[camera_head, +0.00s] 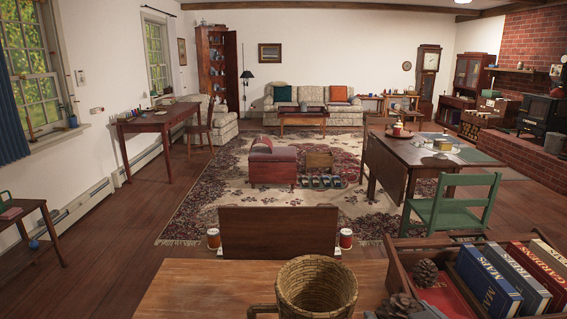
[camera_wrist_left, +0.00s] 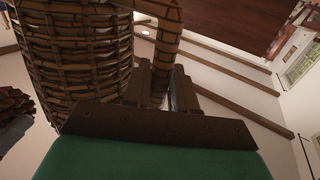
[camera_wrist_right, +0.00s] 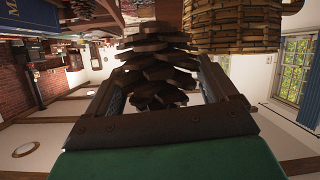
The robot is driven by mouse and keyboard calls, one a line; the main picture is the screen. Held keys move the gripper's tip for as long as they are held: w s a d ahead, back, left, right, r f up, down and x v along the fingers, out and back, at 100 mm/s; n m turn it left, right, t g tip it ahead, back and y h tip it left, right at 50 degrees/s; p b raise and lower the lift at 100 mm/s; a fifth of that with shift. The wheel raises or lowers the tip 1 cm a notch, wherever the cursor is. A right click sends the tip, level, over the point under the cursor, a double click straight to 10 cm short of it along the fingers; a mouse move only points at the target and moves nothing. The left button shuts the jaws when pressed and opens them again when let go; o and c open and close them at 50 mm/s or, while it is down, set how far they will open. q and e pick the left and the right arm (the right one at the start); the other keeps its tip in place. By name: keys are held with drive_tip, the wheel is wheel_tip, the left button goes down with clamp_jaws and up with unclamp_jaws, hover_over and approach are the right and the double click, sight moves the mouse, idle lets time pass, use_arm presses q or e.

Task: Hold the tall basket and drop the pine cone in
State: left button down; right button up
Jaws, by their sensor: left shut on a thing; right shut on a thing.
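The tall woven basket (camera_head: 318,284) stands upright at the front of the wooden table, open at the top. In the left wrist view, my left gripper (camera_wrist_left: 162,88) is shut on the handle of the basket (camera_wrist_left: 75,60). A brown pine cone (camera_head: 399,307) is at the bottom edge of the head view, right of the basket and apart from it there. In the right wrist view, my right gripper (camera_wrist_right: 160,82) is shut on this pine cone (camera_wrist_right: 155,65), with the basket (camera_wrist_right: 232,28) beside it. A second pine cone (camera_head: 426,273) lies in the wooden tray. The basket's inner bottom is hidden.
The wooden tray (camera_head: 402,262) at the right holds several upright books (camera_head: 487,279). The table (camera_head: 195,288) is bare left of the basket. A green chair (camera_head: 450,208) stands behind the tray.

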drive_tip(key=w+a+r+n+g+y, duration=0.4)
drive_tip(key=w+a+r+n+y, duration=0.5)
drive_tip(key=w+a+r, duration=0.15)
drive_tip(key=shift+w+d+f, duration=0.15)
drive_tip(key=shift+f, duration=1.3)
drive_tip(key=shift+w+d+f, duration=0.1)
drive_tip(key=shift+d+f, duration=0.05)
drive_tip(key=shift+f, duration=1.25)
drive_tip(key=o, duration=0.8)
drive_tip(key=shift+s, duration=0.1)
drive_tip(key=v, duration=1.2)
